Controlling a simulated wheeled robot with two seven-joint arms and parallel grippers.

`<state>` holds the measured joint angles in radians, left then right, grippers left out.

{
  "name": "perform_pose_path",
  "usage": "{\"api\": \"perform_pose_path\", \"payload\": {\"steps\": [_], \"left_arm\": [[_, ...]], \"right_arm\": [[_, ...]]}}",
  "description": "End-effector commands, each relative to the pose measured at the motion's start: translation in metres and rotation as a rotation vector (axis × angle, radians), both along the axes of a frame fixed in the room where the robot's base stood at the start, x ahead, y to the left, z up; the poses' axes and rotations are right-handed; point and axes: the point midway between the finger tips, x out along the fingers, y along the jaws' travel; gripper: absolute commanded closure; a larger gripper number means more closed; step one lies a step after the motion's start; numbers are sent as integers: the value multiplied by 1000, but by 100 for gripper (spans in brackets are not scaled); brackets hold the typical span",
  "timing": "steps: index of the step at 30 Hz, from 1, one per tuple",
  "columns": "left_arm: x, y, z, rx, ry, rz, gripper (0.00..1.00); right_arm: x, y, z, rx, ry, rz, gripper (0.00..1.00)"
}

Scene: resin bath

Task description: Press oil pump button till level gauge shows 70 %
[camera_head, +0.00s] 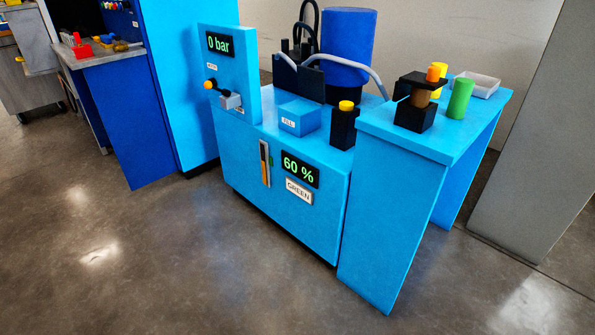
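The blue machine cabinet (230,165) stands at the centre. On its front, a display (300,169) reads 60 % in green. A narrow vertical level gauge (265,163) beside it has an orange lower part and a small green mark on its right side. Below the display is a label reading GREEN (299,192). On top, a black post with a yellow cap (346,106) stands right of a blue box (299,117) whose small label seems to read FILL. I cannot tell which is the oil pump button. Neither of my grippers is in view.
An upright panel shows 0 bar (219,43), with an orange-tipped lever (209,85). A blue cylinder (348,48) with hoses stands behind. The right-hand table (390,130) holds a black fixture (415,113), green (460,98) and yellow cylinders, and a tray. The front floor is clear.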

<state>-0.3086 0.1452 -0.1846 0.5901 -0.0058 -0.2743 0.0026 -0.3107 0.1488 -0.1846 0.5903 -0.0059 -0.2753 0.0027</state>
Motion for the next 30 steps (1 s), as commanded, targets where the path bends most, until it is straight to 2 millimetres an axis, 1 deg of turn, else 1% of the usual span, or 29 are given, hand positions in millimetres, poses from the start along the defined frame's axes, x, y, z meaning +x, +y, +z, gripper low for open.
{"api": "perform_pose_path", "payload": {"steps": [7, 8, 9, 11, 12, 17, 18, 19, 30], "left_arm": [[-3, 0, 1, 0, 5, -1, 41], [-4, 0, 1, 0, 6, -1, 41], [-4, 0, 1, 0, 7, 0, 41], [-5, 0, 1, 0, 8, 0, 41], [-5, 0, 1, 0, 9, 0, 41], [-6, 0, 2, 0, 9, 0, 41], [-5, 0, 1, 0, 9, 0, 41], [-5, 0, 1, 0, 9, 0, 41], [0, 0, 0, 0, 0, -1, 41]], "right_arm": [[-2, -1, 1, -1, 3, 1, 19], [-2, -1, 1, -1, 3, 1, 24], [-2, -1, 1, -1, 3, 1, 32], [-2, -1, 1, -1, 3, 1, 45], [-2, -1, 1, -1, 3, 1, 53], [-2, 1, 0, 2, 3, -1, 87], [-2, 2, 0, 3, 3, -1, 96], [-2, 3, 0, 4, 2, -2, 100], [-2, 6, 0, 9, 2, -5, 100]]}}
